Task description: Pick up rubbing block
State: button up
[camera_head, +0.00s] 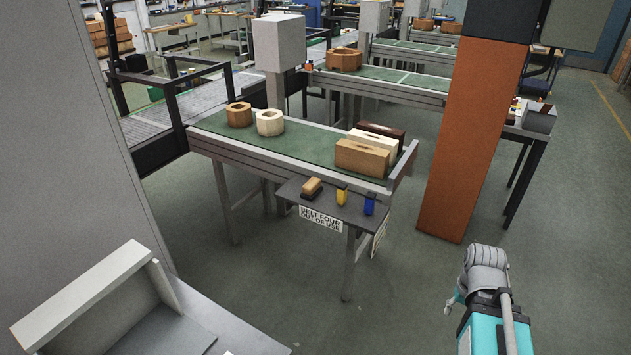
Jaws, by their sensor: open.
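A small block with a tan wooden top and a dark base, which looks like the rubbing block (312,187), lies at the left of a dark grey side shelf (328,205). The shelf is fixed to the front of a green-topped conveyor. My arm shows at the lower right, grey and teal. My gripper (452,302) seems to show only as a small part at the arm's left side. It is open, well apart from the block, with floor between them.
A yellow item (342,195) and a blue item (369,204) stand right of the block on the shelf. Larger blocks and two rings (269,122) stand on the conveyor (305,148). A brown pillar (468,140) rises at right. Open floor (380,300) lies in front.

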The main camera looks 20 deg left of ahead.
aim_at(313, 188)
jog(key=z, duration=0.05)
jog(key=i, duration=1.45)
jog(key=u, duration=1.45)
